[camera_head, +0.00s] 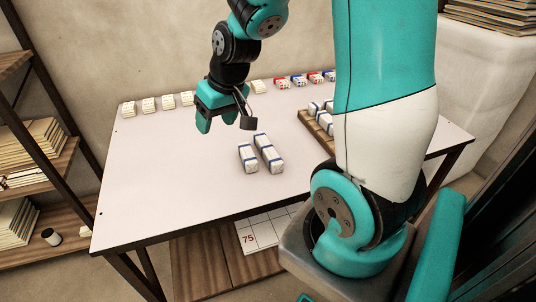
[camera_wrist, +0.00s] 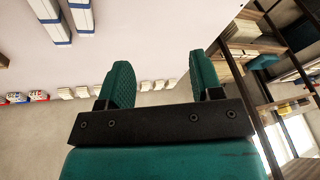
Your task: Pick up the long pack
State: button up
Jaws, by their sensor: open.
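The long pack (camera_head: 269,154) is white with dark blue bands and lies on the pale table. A shorter pack (camera_head: 248,158) of the same look lies close on its left. In the wrist view the long pack (camera_wrist: 49,22) is at the upper left, cut by the top edge, with the shorter pack (camera_wrist: 82,16) to its right. My gripper (camera_head: 226,118) is open and empty above the table, behind and to the left of the packs. Its two teal fingers stand apart in the wrist view (camera_wrist: 160,78).
Several small cream blocks (camera_head: 167,101) and red and blue boxes (camera_head: 298,81) line the table's back edge. A brown tray (camera_head: 312,125) with banded packs sits at the right, partly behind my arm. The table's left part (camera_head: 150,170) is clear. A shelf stands at the left.

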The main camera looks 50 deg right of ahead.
jog(key=s+d+f+m+h+b, duration=0.15)
jog(key=d+f, duration=0.25)
jog(key=d, duration=0.5)
jog(key=d+f+m+h+p, duration=0.1)
jog(key=d+f+m+h, duration=0.3)
jog(key=d, duration=0.6)
jog(key=y, duration=0.2)
send_near(268, 147)
jog(key=shift+n, duration=0.45)
jog(key=x, duration=0.5)
jog(key=shift+w+d, duration=0.1)
jog(key=shift+w, duration=0.15)
jog(key=shift+x, duration=3.05)
jog(key=shift+s+f, duration=0.1)
jog(key=shift+s, duration=0.1)
jog(key=shift+c, duration=0.4)
jog(key=c, duration=0.7)
